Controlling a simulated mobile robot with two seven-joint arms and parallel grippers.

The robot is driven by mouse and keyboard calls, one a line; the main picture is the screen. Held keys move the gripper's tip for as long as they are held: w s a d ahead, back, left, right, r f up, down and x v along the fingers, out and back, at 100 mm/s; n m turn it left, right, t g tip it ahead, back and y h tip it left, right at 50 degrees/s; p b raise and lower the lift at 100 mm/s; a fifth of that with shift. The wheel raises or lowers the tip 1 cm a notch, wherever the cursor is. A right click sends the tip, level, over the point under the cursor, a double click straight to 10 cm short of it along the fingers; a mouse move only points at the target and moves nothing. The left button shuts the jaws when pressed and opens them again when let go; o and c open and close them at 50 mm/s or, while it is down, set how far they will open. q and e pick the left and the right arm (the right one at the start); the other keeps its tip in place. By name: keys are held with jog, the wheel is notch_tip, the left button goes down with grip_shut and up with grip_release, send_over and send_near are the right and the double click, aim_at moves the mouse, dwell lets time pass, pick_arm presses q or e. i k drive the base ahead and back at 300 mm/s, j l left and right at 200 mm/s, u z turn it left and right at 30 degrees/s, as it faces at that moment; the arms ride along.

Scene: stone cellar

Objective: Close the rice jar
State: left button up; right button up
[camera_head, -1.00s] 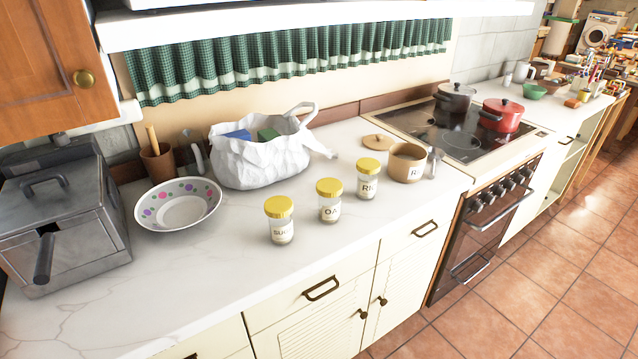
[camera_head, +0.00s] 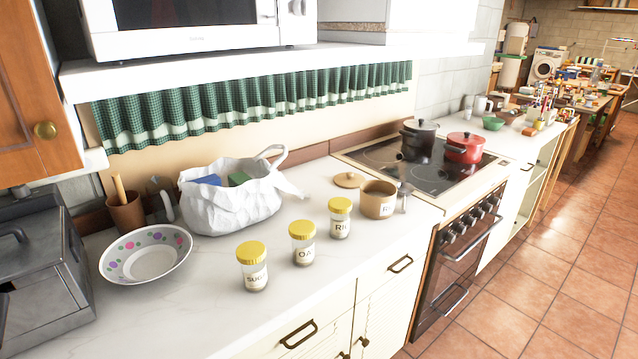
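The rice jar looks to be the open tan jar (camera_head: 378,201) on the white counter, with a label starting with "R" partly cut off by its curve. A round tan wooden lid (camera_head: 349,180) lies flat on the counter just behind and left of it, apart from it. A small glass jar with a yellow lid (camera_head: 340,218) stands left of the tan jar; its label also seems to begin with "RI". Neither of my grippers is in view.
Yellow-lidded jars marked "OA" (camera_head: 303,243) and "SUGAR"-like (camera_head: 252,266) stand to the left. A small grey shaker-like item (camera_head: 404,198) stands close right of the tan jar. Behind are a white bag (camera_head: 230,205) and flowered bowl (camera_head: 146,254). The stove (camera_head: 425,165) is right.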

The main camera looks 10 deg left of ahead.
aim_at(339, 225)
jog(key=i+l+u, duration=0.3)
jog(key=l, duration=0.35)
jog(key=l+u, duration=0.3)
jog(key=l, duration=0.35)
jog(key=i+l+u, duration=0.1)
jog(key=l+u, duration=0.2)
jog(key=l, duration=0.4)
